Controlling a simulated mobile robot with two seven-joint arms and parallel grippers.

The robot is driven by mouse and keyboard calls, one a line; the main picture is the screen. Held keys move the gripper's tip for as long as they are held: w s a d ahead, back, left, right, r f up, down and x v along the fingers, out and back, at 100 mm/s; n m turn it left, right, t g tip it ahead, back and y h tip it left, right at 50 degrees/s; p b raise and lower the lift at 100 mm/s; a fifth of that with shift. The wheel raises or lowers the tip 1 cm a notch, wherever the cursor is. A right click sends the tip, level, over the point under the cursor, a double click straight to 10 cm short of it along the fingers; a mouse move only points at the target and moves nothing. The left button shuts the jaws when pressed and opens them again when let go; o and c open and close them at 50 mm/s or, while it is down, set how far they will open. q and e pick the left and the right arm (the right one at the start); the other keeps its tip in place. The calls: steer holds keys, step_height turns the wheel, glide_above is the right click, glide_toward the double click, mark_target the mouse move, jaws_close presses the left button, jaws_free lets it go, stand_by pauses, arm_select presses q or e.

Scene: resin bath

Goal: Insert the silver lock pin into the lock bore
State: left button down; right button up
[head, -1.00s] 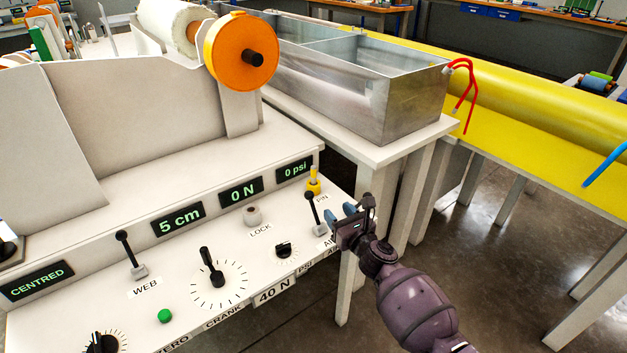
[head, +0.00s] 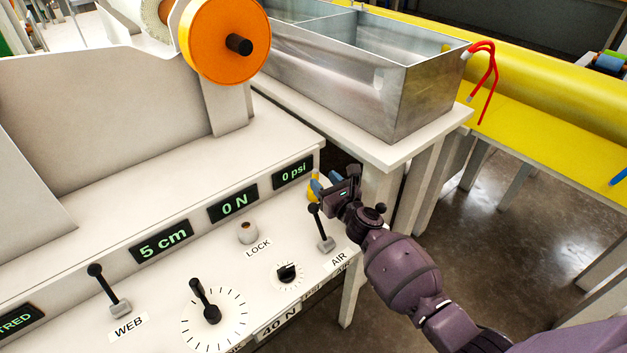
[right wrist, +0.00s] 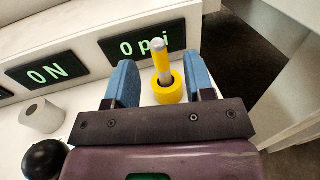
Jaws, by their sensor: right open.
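The lock pin (right wrist: 161,62) stands upright in a yellow ring holder (right wrist: 168,93) in the right wrist view. Its top is silver-grey and its shaft below is yellow. My right gripper (right wrist: 158,72) is open, with its blue fingers on either side of the pin and gaps visible on both sides. In the head view the right gripper (head: 325,184) largely hides the pin, and only a bit of yellow (head: 312,188) shows. The lock bore (head: 247,232) is a short grey cylinder above the LOCK label; it also shows in the right wrist view (right wrist: 42,116). My left gripper is out of view.
The AIR lever (head: 320,228) stands close below the right gripper, and its black knob (right wrist: 45,158) shows in the wrist view. A dial (head: 287,272), crank (head: 207,302) and WEB lever (head: 105,288) are on the panel. A metal bath (head: 390,95) stands behind.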

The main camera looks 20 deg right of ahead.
mark_target(317, 175)
steer(key=shift+w+a+f, duration=0.15)
steer(key=shift+w+a, duration=0.05)
steer(key=shift+w, duration=0.45)
steer(key=w, duration=0.1)
steer(key=w+b, duration=0.1)
steer(key=w, duration=0.1)
steer(key=w+a+b, duration=0.1)
steer(key=shift+w+f, duration=0.2)
steer(key=shift+f, duration=0.1)
steer(key=shift+w+r, duration=0.1)
steer(key=shift+w, duration=0.1)
steer(key=shift+w+r, duration=0.15)
steer(key=shift+r, duration=0.05)
steer(key=c, duration=0.8)
jaws_close()
